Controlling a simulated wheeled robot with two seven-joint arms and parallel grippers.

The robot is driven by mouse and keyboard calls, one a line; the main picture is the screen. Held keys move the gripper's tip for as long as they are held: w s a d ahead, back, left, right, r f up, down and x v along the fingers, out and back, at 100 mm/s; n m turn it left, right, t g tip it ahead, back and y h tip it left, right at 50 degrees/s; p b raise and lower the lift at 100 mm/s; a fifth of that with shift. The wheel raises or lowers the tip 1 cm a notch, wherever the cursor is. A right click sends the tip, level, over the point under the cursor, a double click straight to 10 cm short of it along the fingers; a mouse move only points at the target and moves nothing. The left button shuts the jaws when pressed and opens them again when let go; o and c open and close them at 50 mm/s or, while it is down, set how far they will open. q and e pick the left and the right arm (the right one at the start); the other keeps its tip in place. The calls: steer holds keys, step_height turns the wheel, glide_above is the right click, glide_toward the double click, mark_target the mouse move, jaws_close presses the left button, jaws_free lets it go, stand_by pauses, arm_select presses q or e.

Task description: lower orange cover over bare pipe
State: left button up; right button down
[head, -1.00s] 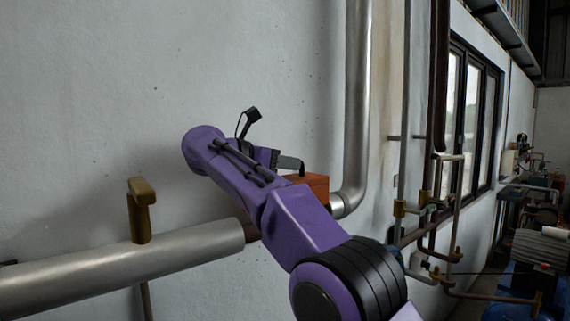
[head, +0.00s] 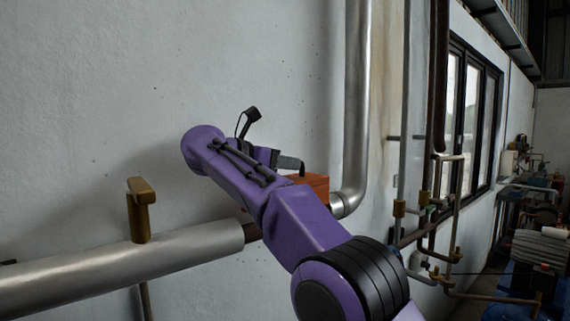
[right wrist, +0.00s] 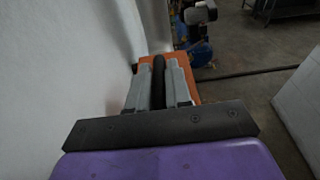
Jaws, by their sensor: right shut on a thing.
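The orange cover (head: 312,182) is at the pipe run on the wall, partly hidden behind my right arm. In the right wrist view its orange top (right wrist: 148,59) shows around the fingers. My right gripper (right wrist: 158,70) is shut on the cover's black handle (right wrist: 158,84), with a grey finger on each side. A short stretch of bare brown pipe (head: 251,232) shows at the end of the left silver lagging. My arm hides the middle of the pipe, so I cannot tell how the cover sits on it. My left gripper is out of view.
Silver lagged pipe (head: 120,267) runs along the wall at left, with a brass-coloured valve handle (head: 141,210) standing above it. A silver pipe (head: 357,90) rises just right of the cover. Thinner pipes and valves (head: 400,208) stand farther right. The wall above is clear.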

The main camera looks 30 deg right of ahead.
steer(key=shift+f+b, duration=3.1)
steer(key=shift+f, duration=0.2)
steer(key=c, duration=1)
jaws_free()
steer(key=shift+o, duration=0.2)
step_height(320, 180, up, 4)
steer(key=shift+r+p, duration=0.1)
steer(key=shift+p, duration=0.9)
steer(key=s+a+r+b, duration=0.2)
steer(key=s+a+r, duration=0.5)
steer(key=s, duration=0.5)
step_height(320, 180, up, 2)
steer(key=shift+a+b, duration=0.15)
steer(key=shift+b, duration=0.25)
